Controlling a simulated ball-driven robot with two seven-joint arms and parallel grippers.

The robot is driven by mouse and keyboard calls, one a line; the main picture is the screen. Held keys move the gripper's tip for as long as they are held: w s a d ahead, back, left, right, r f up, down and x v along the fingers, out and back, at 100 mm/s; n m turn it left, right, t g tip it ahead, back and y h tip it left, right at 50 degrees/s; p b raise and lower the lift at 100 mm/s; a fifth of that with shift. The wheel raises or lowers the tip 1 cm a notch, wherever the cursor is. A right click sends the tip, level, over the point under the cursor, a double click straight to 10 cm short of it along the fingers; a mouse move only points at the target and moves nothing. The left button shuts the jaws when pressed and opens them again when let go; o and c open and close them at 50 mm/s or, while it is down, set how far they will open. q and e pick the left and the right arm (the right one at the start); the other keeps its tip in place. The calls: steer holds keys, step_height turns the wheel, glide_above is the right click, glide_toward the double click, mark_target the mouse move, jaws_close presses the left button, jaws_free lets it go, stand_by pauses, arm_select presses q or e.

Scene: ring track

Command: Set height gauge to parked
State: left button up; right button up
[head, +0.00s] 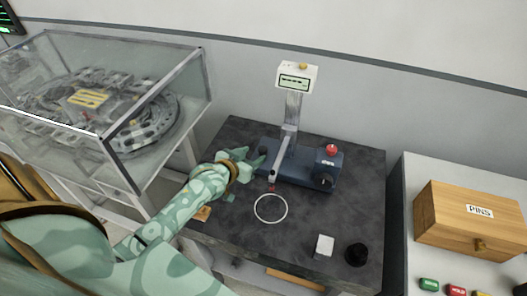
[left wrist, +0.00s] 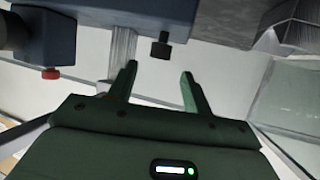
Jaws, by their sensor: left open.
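The height gauge stands on a dark table, with a blue base (head: 300,168), an upright column (head: 292,108) and a white display head (head: 297,77). A red button (head: 331,150) and a dark knob (head: 323,180) are at its right end. A small black knob (head: 263,150) is at its left end; it also shows in the left wrist view (left wrist: 161,46). My left gripper (head: 254,160) is open beside that left knob. In the left wrist view its fingers (left wrist: 159,80) are apart and empty, with the knob just beyond the gap. My right gripper is out of view.
A white ring outline (head: 270,208) marks the dark table top (head: 220,225). A white block (head: 324,245) and a black cylinder (head: 356,254) stand at its front right. A glass case (head: 150,110) is on the left; a wooden PINS box (head: 450,222) is on the right.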

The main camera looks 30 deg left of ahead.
mark_target(262, 150)
arm_select(q)
steer(key=b+x, duration=0.1)
steer(key=x, duration=0.4)
steer(key=shift+w+f, duration=0.15)
steer(key=shift+f, duration=0.05)
steer(key=shift+w+f+b, duration=0.2)
steer(key=shift+w+b, duration=0.15)
steer(key=shift+w, duration=0.35)
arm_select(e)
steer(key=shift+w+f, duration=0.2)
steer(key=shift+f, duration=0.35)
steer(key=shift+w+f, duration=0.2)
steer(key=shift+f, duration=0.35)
